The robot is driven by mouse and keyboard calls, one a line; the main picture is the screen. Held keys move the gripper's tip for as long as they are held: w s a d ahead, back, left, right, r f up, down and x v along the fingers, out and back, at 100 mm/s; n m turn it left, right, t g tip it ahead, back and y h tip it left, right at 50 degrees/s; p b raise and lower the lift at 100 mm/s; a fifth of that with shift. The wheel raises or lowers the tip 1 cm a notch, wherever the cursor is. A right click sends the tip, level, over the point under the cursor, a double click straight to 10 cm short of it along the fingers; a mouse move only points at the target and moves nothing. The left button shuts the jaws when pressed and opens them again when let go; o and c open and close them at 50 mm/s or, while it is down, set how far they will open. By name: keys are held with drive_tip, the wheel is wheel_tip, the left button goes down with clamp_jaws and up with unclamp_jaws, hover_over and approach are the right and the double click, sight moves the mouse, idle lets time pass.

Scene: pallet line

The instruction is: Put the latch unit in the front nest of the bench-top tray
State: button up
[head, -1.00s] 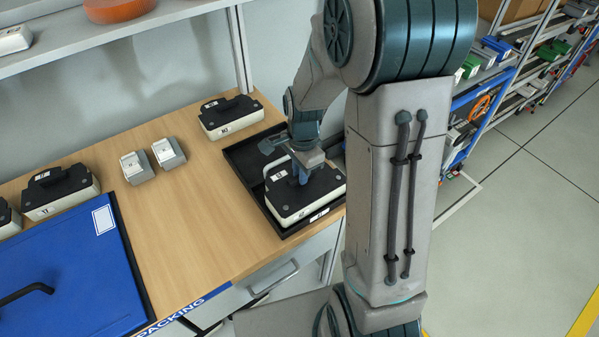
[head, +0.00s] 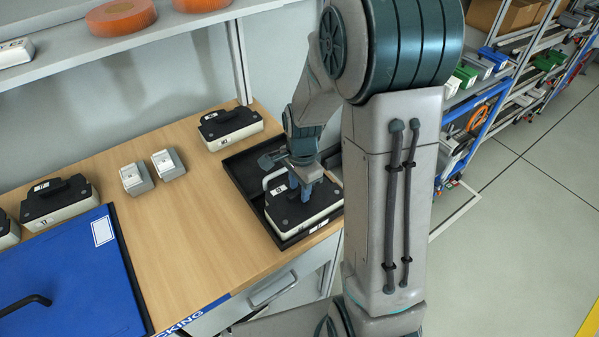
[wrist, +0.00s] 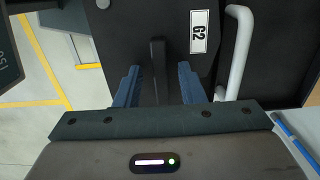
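A black-topped, cream-sided unit (head: 315,208) sits in the front part of the black bench-top tray (head: 245,187). In the wrist view its black top (wrist: 202,75) carries a white label reading G2, with a pale bail handle to the right. My gripper (head: 303,185) is over this unit, pointing down. In the wrist view my gripper (wrist: 159,78) has its two blue fingers on either side of the unit's thin black grip bar (wrist: 158,65), with gaps on both sides. It is open. My arm hides part of the tray's right side; whether the unit is fully seated cannot be told.
A similar unit (head: 230,128) stands behind the tray, and another (head: 60,203) stands at the left. Two small grey boxes (head: 153,172) are on the wooden bench. A blue panel with a black handle (head: 65,275) covers the front left. A shelf (head: 130,42) overhangs the back.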

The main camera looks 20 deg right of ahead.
wheel_tip(320, 180, up, 12)
drive_tip(key=s+r+n+t, duration=0.1)
drive_tip(key=s+r+n, duration=0.1)
drive_tip(key=s+n, duration=0.5)
drive_tip(key=s+r+n+t, duration=0.2)
drive_tip(key=s+n, duration=0.5)
drive_tip(key=shift+s+r+n+t+h+b, duration=0.2)
drive_tip(key=shift+r+n+t+h+b, duration=0.1)
drive_tip(key=shift+r+b, duration=0.1)
drive_tip(key=shift+f, duration=0.1)
